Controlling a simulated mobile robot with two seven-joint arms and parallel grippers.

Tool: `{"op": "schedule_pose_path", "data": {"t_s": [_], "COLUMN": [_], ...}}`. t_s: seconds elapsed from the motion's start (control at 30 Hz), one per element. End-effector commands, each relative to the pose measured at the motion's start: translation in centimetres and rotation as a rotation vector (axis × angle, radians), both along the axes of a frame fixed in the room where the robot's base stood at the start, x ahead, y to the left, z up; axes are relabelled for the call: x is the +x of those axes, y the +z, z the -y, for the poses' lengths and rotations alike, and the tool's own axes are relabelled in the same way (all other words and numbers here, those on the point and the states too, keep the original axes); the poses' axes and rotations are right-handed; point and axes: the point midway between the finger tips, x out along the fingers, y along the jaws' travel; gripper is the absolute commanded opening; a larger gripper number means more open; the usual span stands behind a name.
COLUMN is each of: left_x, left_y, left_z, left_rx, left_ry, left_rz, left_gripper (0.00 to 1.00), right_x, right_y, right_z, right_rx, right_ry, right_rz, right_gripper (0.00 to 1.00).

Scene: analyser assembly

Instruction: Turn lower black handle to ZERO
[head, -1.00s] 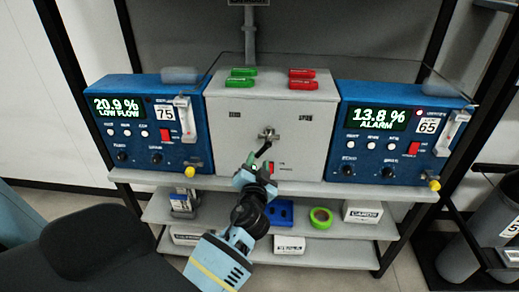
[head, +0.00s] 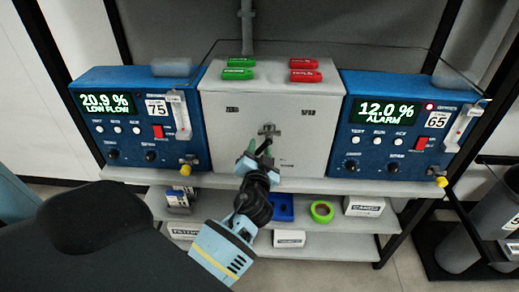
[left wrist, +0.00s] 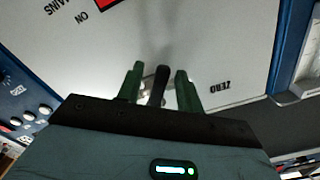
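The black handle (left wrist: 157,84) shows in the left wrist view between the two green fingers of my left gripper (left wrist: 158,92). The fingers stand on either side of it with narrow gaps, so the gripper looks open around it. A ZERO label (left wrist: 219,87), upside down in this view, is on the grey panel to the right of the fingers. My right gripper is not in view.
A blue analyser (head: 85,125) reads 20.9 % LOW FLOW on the left; another (head: 350,140) reads 12.0 % ALARM on the right. Green (head: 237,73) and red (head: 305,75) tags lie on the box top. A shelf below holds green tape (head: 322,212) and small boxes.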

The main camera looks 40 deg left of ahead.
Motion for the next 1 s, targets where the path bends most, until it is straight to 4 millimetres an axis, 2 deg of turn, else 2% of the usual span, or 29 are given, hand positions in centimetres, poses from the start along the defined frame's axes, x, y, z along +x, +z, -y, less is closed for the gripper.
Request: {"op": "schedule_pose_path", "data": {"t_s": [0.07, 0.3, 0.67, 1.0], "left_x": [0.0, 0.0, 0.0, -0.4], "left_y": [0.0, 0.0, 0.2, 1.1], "left_z": [0.0, 0.0, -0.1, -0.7], "left_rx": [0.0, 0.0, 0.028, 0.21], "left_ry": [0.0, 0.0, 0.0, 0.001], "left_rz": [0.0, 0.0, -0.016, -0.124], "left_gripper": [0.32, 0.01, 0.0, 0.0], "right_x": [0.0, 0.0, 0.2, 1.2], "right_y": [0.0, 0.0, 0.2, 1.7], "right_z": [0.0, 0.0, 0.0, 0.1], "right_rx": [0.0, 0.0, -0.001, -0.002], "right_ry": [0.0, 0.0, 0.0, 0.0], "right_rz": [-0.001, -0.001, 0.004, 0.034], "right_gripper": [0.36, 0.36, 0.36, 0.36]}}
